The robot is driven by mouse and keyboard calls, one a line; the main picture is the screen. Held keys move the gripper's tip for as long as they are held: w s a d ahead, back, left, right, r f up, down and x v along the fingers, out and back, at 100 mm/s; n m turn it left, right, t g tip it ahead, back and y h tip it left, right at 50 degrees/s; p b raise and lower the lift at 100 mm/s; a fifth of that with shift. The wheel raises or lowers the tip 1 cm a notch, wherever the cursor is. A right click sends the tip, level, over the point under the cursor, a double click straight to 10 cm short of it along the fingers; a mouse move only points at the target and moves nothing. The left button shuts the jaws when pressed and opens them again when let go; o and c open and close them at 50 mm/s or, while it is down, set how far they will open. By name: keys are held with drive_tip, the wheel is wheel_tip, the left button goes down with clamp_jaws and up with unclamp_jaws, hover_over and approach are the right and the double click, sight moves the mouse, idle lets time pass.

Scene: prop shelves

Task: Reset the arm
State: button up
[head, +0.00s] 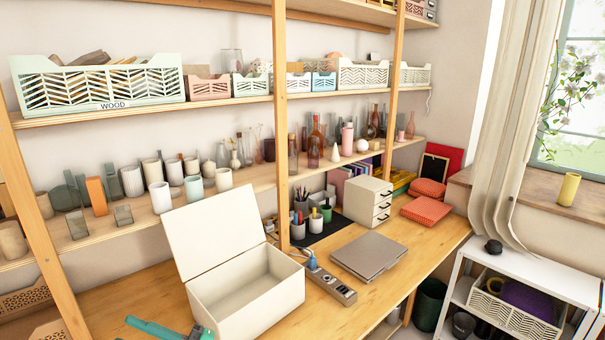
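My gripper is not in the head view, and I cannot tell whether it is open or shut or where it is. A teal and grey object (152,328) shows at the bottom edge of the head view, in front of the box. It is cut off by the frame, and I cannot tell what it is.
An open cream box (275,300) stands on the wooden desk (345,318), lid raised. A power strip (331,285), grey laptop-like slab (369,256) and white drawer unit (367,202) are to its right. Shelves of vases rise behind. A white cart (545,271) stands right.

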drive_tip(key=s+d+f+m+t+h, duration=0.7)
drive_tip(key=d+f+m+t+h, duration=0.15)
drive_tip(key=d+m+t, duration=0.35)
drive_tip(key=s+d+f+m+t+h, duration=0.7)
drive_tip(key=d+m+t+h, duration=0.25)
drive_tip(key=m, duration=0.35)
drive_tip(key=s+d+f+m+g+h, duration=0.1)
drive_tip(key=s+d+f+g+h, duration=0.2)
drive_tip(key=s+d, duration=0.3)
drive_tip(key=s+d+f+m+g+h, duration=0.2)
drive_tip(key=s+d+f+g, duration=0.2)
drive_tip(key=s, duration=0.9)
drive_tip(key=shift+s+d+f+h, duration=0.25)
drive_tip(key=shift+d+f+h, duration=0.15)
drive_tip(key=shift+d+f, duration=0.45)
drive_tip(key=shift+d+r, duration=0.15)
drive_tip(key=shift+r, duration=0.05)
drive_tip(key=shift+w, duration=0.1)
